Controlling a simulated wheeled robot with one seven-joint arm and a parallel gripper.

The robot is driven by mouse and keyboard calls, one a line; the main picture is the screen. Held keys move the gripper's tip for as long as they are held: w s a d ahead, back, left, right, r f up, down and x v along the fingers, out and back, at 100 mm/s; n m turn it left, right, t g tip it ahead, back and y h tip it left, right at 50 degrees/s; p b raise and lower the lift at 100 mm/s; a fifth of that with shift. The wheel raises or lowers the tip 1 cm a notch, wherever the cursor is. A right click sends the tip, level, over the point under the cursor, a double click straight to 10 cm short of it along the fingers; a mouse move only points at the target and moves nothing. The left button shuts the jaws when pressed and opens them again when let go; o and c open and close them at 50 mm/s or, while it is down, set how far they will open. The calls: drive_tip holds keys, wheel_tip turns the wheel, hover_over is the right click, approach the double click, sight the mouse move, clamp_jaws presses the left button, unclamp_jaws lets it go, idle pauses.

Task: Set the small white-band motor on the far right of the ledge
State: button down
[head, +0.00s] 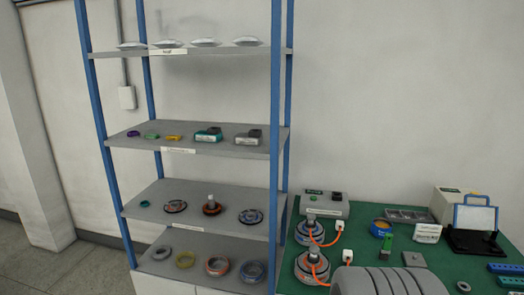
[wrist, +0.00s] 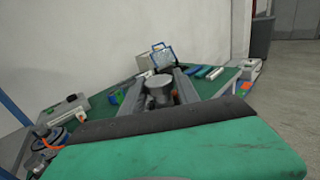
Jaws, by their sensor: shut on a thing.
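In the wrist view, my gripper (wrist: 160,92) is shut on a grey motor (wrist: 158,86). Only its round grey top and a bit of orange beside it show between the fingers. No white band can be made out on it, and its lower part is hidden by a large teal and black shape in the foreground. In the head view my gripper and the held motor are not seen. Disc-shaped motors stand on a lower shelf: one at left (head: 175,206), one with a grey shaft in the middle (head: 211,207) and one at right (head: 250,216). I cannot tell which level is the ledge.
Two motors with orange cables, one behind (head: 309,234) and one in front (head: 312,268), stand on the green table (head: 362,232). A grey control box (head: 324,205) is behind them. The blue-posted rack (head: 275,130) also holds rings and small parts. Grey ribbed bulk fills the bottom centre.

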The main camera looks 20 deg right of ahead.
drive_tip(key=shift+w, duration=0.25)
drive_tip(key=w+a+f+n+t+y, duration=0.2)
drive_tip(key=w+a+n+t+y, duration=0.3)
drive_tip(key=w+a, duration=1.05)
drive_tip(key=w+a+n+t+y, duration=0.2)
drive_tip(key=a+n+t+y, duration=0.1)
drive_tip(key=a, duration=0.8)
drive_tip(key=w+a+f+n+t+y, duration=0.1)
drive_tip(key=w+a+n+t+y, duration=0.1)
drive_tip(key=a, duration=1)
drive_tip(key=shift+w+a+n+t+y, duration=0.3)
drive_tip(key=shift+w+n+t+y, duration=0.15)
drive_tip(key=shift+y, duration=0.45)
